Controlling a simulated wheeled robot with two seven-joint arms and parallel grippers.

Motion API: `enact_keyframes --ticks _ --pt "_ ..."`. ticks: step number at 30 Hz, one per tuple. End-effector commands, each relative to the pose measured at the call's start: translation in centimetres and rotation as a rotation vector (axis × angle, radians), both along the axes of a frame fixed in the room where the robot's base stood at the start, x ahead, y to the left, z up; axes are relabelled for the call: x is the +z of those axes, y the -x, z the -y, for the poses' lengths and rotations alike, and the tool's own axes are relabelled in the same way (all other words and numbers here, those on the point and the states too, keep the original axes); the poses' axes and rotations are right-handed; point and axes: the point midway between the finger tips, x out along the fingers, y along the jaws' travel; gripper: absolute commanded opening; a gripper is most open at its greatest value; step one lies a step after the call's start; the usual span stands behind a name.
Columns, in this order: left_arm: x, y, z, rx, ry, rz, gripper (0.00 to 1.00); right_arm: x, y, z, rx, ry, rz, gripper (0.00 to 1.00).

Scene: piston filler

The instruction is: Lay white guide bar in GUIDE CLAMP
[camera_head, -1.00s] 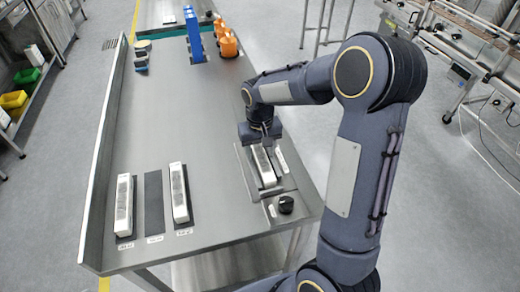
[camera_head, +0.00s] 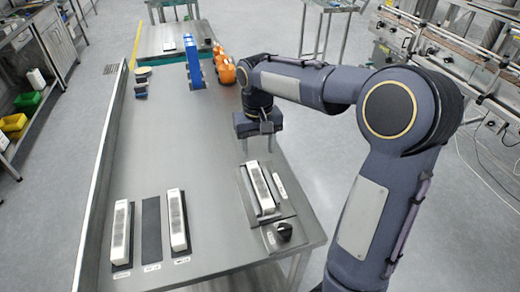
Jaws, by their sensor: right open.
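A white guide bar (camera_head: 260,187) lies lengthwise in the clamp fixture (camera_head: 291,211) on the right side of the table. The fixture is a dark plate with a slim white strip beside the bar and a black knob (camera_head: 284,231) at its near end. My right gripper (camera_head: 258,148) points down beyond the far end of this bar, open and apart from it; its fingertips show only small. Whether the clamp is tightened cannot be told. My left gripper is out of view.
Two more white bars, one at far left (camera_head: 121,232) and one right of it (camera_head: 177,220), lie on dark pads, with an empty dark pad (camera_head: 151,230) between. Blue holders (camera_head: 192,62) and orange objects (camera_head: 227,70) stand at the back. The table's middle is clear.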

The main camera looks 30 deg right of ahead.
Motion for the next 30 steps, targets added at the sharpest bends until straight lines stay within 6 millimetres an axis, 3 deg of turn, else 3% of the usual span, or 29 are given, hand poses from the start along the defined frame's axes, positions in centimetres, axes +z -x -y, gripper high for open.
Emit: enact_keyframes --ticks 5,10,15,18,23,30 --pt "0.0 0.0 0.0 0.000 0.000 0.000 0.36 1.6 3.2 -0.1 0.010 -0.062 0.058 0.52" --pt "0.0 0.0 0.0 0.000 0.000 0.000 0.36 2.7 10.5 -1.7 0.042 -0.185 0.208 0.52" --pt "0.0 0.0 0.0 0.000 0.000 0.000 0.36 1.8 17.2 -4.4 0.069 -0.269 0.369 0.52" --pt "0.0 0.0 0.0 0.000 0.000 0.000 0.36 0.6 19.8 -5.8 0.076 -0.292 0.439 0.52" --pt "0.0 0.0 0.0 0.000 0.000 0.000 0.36 -0.7 21.8 -7.1 0.082 -0.306 0.502 0.52" --pt "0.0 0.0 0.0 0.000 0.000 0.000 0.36 -1.0 22.1 -7.3 0.083 -0.308 0.512 0.52"
